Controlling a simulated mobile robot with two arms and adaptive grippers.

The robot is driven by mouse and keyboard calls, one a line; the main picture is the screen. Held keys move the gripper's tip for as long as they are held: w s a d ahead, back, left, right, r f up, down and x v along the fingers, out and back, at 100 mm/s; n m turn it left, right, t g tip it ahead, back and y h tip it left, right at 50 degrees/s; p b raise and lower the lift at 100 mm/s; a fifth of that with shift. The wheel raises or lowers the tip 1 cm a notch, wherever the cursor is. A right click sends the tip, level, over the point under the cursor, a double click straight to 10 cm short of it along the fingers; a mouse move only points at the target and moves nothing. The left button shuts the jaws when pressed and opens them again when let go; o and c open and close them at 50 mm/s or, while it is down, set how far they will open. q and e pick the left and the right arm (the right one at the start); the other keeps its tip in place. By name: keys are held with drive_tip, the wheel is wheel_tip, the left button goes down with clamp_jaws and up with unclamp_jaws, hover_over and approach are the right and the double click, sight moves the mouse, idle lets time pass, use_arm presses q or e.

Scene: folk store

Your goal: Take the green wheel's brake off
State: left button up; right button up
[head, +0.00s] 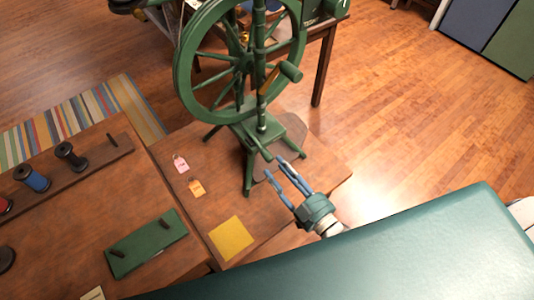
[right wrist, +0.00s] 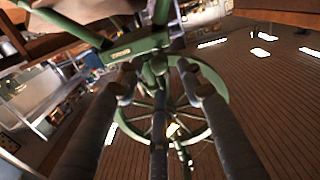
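The green spinning wheel (head: 182,75) stands on the wooden table, its large spoked rim upright. A green cylinder (head: 291,72) and a brown wooden piece (head: 268,81) stick out beside its post; I cannot tell for sure which part is the brake. My right gripper (head: 282,167) is open and empty, its fingers pointing at the foot of the wheel from the front right. In the right wrist view the fingers (right wrist: 155,85) are spread, with the wheel's rim (right wrist: 222,105) and green frame beyond them. Contact with the wheel cannot be told. My left gripper is not in view.
On the table (head: 205,225) lie a pink tag (head: 181,164), an orange tag (head: 197,188) and a yellow square (head: 231,238). A green board (head: 146,243) and a spool rack (head: 100,155) are at left. Open wooden floor (head: 420,110) spreads to the right.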

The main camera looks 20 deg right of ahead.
sight(271, 161)
drive_tip(key=x, duration=0.6)
drive_tip(key=shift+w+a, duration=0.1)
drive_tip(key=shift+w, duration=0.25)
drive_tip(key=shift+s+p, duration=0.1)
drive_tip(key=shift+p, duration=0.2)
clamp_jaws()
